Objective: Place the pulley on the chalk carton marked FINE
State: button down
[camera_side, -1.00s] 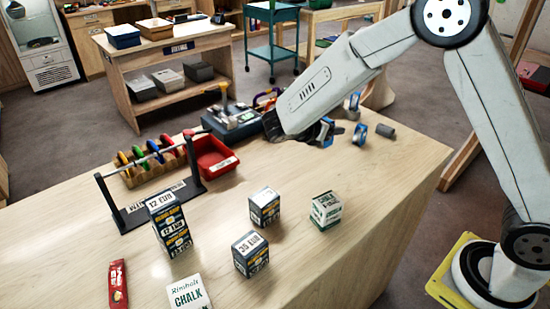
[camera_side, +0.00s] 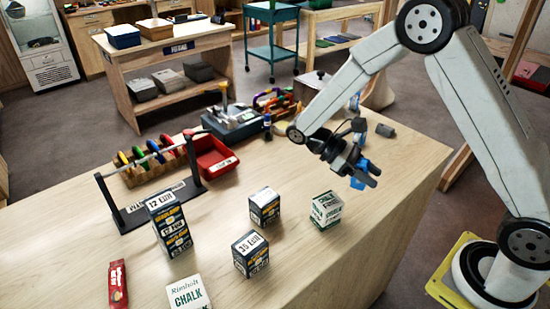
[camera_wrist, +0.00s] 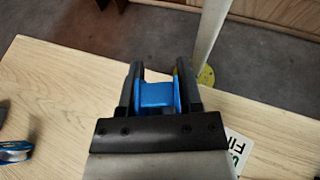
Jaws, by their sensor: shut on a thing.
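My gripper (camera_side: 366,178) is shut on a blue pulley (camera_side: 357,182), holding it above the table at the right. In the wrist view the pulley (camera_wrist: 155,95) sits between the two fingers. The chalk carton marked FINE (camera_side: 326,211) is a white and green box standing upright on the table, below and left of my gripper in the side view. Part of its lettered top (camera_wrist: 238,152) shows at the lower right of the wrist view. The pulley and the carton are apart.
Dark boxes (camera_side: 264,208) (camera_side: 250,254) (camera_side: 170,224) stand left of the FINE carton. Another chalk carton (camera_side: 188,294) is at the front edge. A red bin (camera_side: 213,160), a rack (camera_side: 158,185) and a grey cylinder (camera_side: 385,130) stand farther back.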

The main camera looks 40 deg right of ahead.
jog(key=s+a+m+g+y, duration=0.1)
jog(key=s+a+m+y, duration=0.15)
jog(key=m+y, duration=0.3)
notch_tip(320, 180, up, 7)
jog(key=m+t+y, duration=1.3)
jog(key=m+t, duration=0.1)
jog(key=m, duration=0.3)
send_over(323, 204)
jog(key=shift+a, duration=0.1)
jog(key=shift+f, duration=2.25)
jog(key=shift+f, duration=1.8)
jog(key=shift+f, duration=0.1)
